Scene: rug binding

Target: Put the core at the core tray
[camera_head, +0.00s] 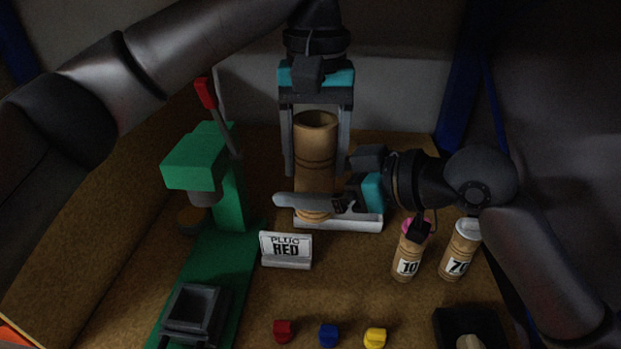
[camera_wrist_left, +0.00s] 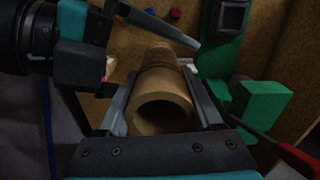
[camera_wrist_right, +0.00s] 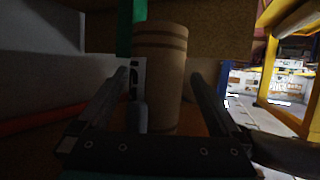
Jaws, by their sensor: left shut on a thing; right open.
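The core, a brown cardboard tube with dark bands (camera_head: 315,150), is upright between the fingers of my left gripper (camera_head: 317,165), which comes down from above and is shut on it. In the left wrist view its open hollow end (camera_wrist_left: 161,113) faces the camera. My right gripper (camera_head: 318,204) is open, reaching in from the right around the tube's lower part. In the right wrist view the tube (camera_wrist_right: 160,75) stands between its spread fingers. A white tray (camera_head: 360,222), possibly the core tray, lies at the tube's foot; whether the tube rests on it is partly hidden.
A green press (camera_head: 230,190) with a red-tipped lever stands left. A "PLUG RED" sign (camera_head: 286,250) is in front. Tubes marked 10 (camera_head: 406,262) and 70 (camera_head: 459,252) stand right. Red (camera_head: 284,329), blue (camera_head: 328,335) and yellow (camera_head: 375,337) plugs and a black tray (camera_head: 446,322) lie near the front.

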